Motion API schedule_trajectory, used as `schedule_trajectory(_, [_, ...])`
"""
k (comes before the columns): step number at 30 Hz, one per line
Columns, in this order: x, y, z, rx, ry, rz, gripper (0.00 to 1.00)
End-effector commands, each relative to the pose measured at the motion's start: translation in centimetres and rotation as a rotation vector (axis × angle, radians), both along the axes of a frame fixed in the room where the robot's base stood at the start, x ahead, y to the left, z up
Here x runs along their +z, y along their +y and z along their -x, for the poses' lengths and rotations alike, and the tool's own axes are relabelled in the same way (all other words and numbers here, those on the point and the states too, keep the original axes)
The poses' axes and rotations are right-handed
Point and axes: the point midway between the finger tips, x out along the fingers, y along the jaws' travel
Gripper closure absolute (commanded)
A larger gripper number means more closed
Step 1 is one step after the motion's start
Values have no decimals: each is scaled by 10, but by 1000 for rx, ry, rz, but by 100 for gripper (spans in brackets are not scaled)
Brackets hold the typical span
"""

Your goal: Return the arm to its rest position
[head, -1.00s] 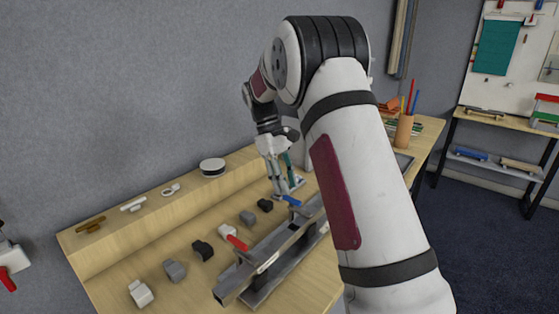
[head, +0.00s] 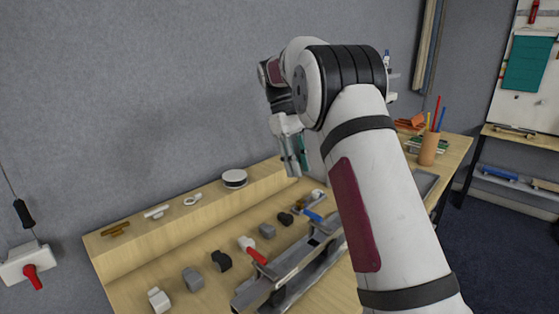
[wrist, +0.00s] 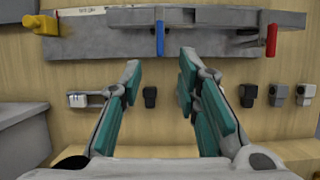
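My gripper (head: 297,158) hangs above the back of the wooden table (head: 205,257), near the raised back ledge, with my arm folded above it. In the wrist view my gripper (wrist: 158,82) is open, its two teal-padded fingers spread apart with nothing between them. A small black block (wrist: 150,95) shows on the table beyond and below the gap between the fingers. Part of the gripper is hidden behind my arm in the head view.
A grey metal rail (head: 285,272) with a red handle (head: 257,256) and a blue handle (head: 314,215) lies along the table. Several small blocks stand in a row beside it. A round white-topped tin (head: 235,179) sits on the ledge. A pencil cup (head: 428,149) stands at the far right.

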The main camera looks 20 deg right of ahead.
Motion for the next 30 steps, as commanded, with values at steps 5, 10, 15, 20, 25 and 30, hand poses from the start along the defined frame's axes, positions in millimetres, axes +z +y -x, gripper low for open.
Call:
schedule_trajectory(5, [1, 0, 1, -1, -2, 0, 70])
schedule_trajectory(10, [20, 8, 14, -13, -44, 2, 70])
schedule_trajectory(15, [54, 26, 48, -42, -136, 5, 70])
schedule_trajectory(20, [80, 45, 90, -81, -233, 0, 70])
schedule_trajectory(25, [96, 65, 139, -123, -336, -12, 70])
schedule_trajectory(30, [101, 83, 192, -170, -434, -29, 70])
